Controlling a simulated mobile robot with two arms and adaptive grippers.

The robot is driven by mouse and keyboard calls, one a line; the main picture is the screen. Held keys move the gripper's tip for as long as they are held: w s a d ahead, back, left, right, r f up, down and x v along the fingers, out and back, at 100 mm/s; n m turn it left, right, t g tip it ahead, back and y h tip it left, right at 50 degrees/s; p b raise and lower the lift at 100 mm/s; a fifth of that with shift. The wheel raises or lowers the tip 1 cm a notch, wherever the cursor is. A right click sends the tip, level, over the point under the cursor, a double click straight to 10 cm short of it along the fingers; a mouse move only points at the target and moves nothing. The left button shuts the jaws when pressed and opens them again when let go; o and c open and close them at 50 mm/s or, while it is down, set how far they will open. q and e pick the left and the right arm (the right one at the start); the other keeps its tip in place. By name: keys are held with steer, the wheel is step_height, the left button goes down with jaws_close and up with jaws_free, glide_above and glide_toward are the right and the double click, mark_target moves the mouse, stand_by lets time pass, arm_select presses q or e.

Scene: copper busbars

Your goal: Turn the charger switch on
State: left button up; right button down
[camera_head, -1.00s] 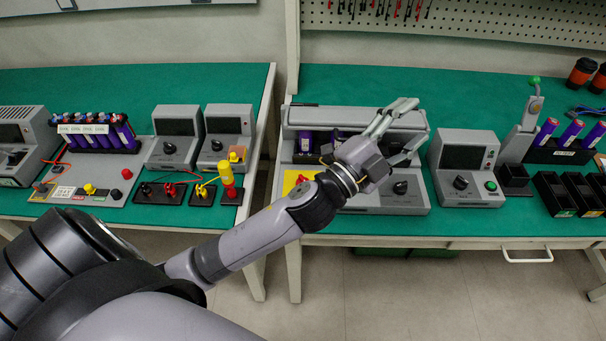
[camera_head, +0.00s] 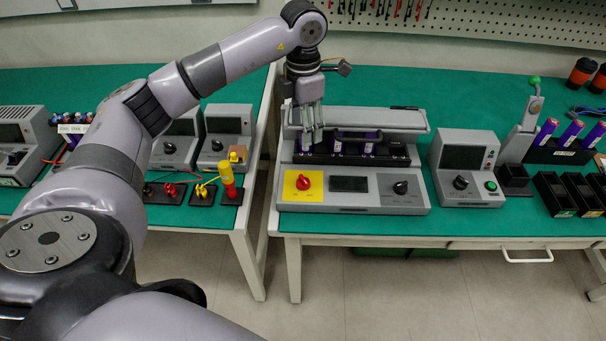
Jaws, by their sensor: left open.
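The grey charger (camera_head: 352,206) sits on the right green table. Its red rotary switch (camera_head: 303,182) is on a yellow plate at the front left. A dark display (camera_head: 348,184) and a black knob (camera_head: 400,187) are to its right. Purple cells (camera_head: 368,146) stand in a black holder at the charger's back, under the raised grey lid (camera_head: 390,120). My left gripper (camera_head: 313,138) points down over the left end of the cell row, behind the red switch. It is open; contact with a cell cannot be told. My right gripper is not in view.
A grey unit with a green button (camera_head: 491,186) stands right of the charger. Black bins (camera_head: 553,193) and a rack of purple cells are farther right. The left table (camera_head: 60,86) holds instruments and a yellow-red post (camera_head: 227,176). A gap separates the tables.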

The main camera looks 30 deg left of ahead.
mark_target(303, 178)
arm_select(q)
step_height(303, 178, down, 17)
steer(key=shift+f+p, duration=0.15)
steer(key=shift+p, duration=1.05)
steer(key=c, duration=1.1)
steer(key=shift+c, duration=0.2)
